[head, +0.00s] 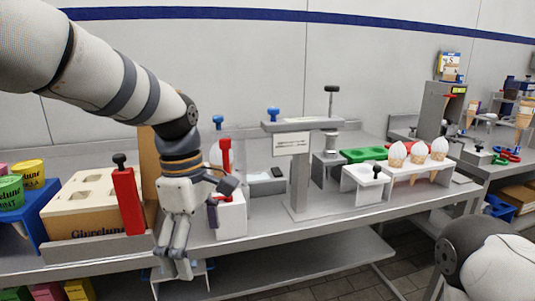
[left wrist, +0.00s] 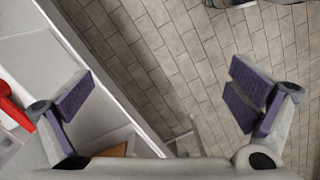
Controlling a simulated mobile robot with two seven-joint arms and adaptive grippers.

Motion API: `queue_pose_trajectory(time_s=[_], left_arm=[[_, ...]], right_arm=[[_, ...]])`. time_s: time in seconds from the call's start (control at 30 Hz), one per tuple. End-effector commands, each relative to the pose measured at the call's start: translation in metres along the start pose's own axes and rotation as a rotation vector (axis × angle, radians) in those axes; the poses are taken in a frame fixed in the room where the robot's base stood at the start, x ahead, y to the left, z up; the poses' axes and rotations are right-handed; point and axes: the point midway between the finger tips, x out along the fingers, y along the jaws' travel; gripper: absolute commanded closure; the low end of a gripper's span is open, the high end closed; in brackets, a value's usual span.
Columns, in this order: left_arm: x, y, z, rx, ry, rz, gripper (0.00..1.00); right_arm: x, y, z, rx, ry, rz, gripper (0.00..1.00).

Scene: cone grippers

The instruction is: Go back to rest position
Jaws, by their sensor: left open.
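My left gripper (head: 192,240) hangs down in front of the workbench at the left of the head view, its arm coming in from the upper left. In the left wrist view its two purple-padded fingers (left wrist: 160,100) stand wide apart with nothing between them. Tiled floor and the bench edge show below them. My right arm shows only as a white and black link at the lower right of the head view; its gripper is not in the picture.
The grey bench (head: 270,232) holds a wooden box (head: 90,205), a red block (head: 128,200) with a black knob, a grey stand (head: 300,180), green trays (head: 365,155) and ice-cream cones (head: 397,153) in a white holder. A blue holder (head: 38,222) with tubs stands far left. Floor in front is clear.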

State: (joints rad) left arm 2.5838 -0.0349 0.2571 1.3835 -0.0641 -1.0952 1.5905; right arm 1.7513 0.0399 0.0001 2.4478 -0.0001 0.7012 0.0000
Motion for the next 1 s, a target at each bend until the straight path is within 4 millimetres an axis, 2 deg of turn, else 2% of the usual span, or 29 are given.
queue_pose_trajectory(time_s=[0.03,0.13,0.17,0.2,0.27,0.3,0.37,0.4,0.5,0.6,0.63,0.73,1.0], left_arm=[[0.046,-0.009,-0.006,0.080,-0.015,-0.022,0.00],[0.139,-0.039,-0.018,0.279,-0.041,-0.032,0.00],[0.165,-0.053,-0.021,0.340,-0.048,-0.035,0.00],[0.198,-0.075,-0.025,0.425,-0.055,-0.038,0.00],[0.243,-0.114,-0.030,0.553,-0.062,-0.043,0.00],[0.269,-0.145,-0.033,0.640,-0.064,-0.049,0.00],[0.299,-0.195,-0.036,0.775,-0.065,-0.060,0.00],[0.313,-0.228,-0.038,0.862,-0.063,-0.069,0.00],[0.328,-0.300,-0.042,1.060,-0.055,-0.094,0.00],[0.327,-0.346,-0.044,1.205,-0.046,-0.115,0.00],[0.326,-0.354,-0.044,1.235,-0.044,-0.119,0.00],[0.323,-0.367,-0.045,1.288,-0.038,-0.124,0.00],[0.323,-0.366,-0.045,1.294,-0.034,-0.121,0.00]], right_arm=[[-0.001,0.000,0.001,0.000,-0.001,0.000,0.60],[-0.001,0.000,0.001,0.000,-0.002,0.000,0.60],[-0.001,0.000,0.001,0.000,-0.002,0.000,0.60],[-0.001,0.000,0.001,0.000,-0.002,0.000,0.60],[-0.001,0.000,0.001,0.000,-0.002,0.000,0.60],[-0.001,0.000,0.001,0.000,-0.001,0.000,0.60],[-0.001,0.000,0.001,0.000,-0.001,0.000,0.60],[-0.001,0.000,0.001,0.000,-0.001,0.000,0.60],[-0.001,0.000,0.001,0.000,-0.001,0.000,0.60],[-0.001,0.000,0.001,0.000,-0.001,0.000,0.60],[-0.001,0.000,0.001,0.000,-0.001,0.000,0.60],[-0.001,0.000,0.001,0.000,-0.001,0.000,0.60],[-0.001,0.000,0.001,0.000,-0.001,0.000,0.60]])
